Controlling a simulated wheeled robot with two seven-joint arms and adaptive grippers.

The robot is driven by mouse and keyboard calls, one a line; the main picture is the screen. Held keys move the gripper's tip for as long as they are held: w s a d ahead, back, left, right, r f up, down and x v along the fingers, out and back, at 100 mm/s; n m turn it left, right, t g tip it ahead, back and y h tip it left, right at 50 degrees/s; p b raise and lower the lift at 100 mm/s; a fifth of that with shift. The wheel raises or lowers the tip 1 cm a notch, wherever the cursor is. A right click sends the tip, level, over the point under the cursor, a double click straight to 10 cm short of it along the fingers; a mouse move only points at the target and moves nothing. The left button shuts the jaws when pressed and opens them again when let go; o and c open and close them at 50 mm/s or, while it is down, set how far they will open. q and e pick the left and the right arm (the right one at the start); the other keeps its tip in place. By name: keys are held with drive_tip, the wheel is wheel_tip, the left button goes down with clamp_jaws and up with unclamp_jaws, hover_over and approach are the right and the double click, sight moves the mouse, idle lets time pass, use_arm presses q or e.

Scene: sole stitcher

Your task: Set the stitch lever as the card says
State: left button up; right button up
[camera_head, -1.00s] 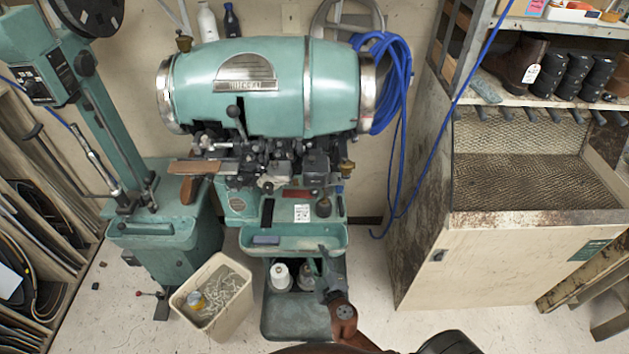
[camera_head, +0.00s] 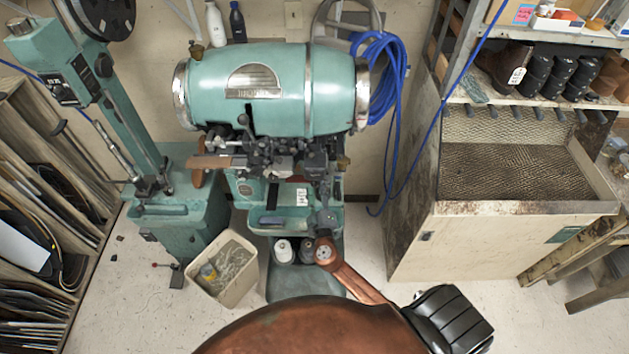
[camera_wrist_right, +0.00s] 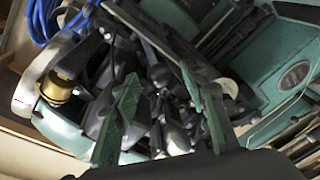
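The teal stitching machine (camera_head: 275,110) stands against the wall in the head view. A dark lever with a round knob (camera_head: 243,119) stands upright at a slot in its front, below the nameplate. I cannot tell for certain that it is the stitch lever. My right gripper (camera_head: 321,182) is at the right part of the stitching mechanism, right of the lever. In the right wrist view its green-padded fingers (camera_wrist_right: 160,88) are apart with nothing held. My left gripper is not in view.
A waste bin (camera_head: 222,268) stands on the floor at the machine's lower left. A teal post machine (camera_head: 110,110) is at the left. Blue hose (camera_head: 385,75) hangs at the right. A wooden bench cabinet (camera_head: 490,240) stands farther right.

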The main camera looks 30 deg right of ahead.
drive_tip(key=shift+p+x, duration=0.3)
drive_tip(key=shift+x, duration=1.2)
drive_tip(key=shift+s, duration=0.1)
drive_tip(key=shift+c, duration=0.3)
clamp_jaws()
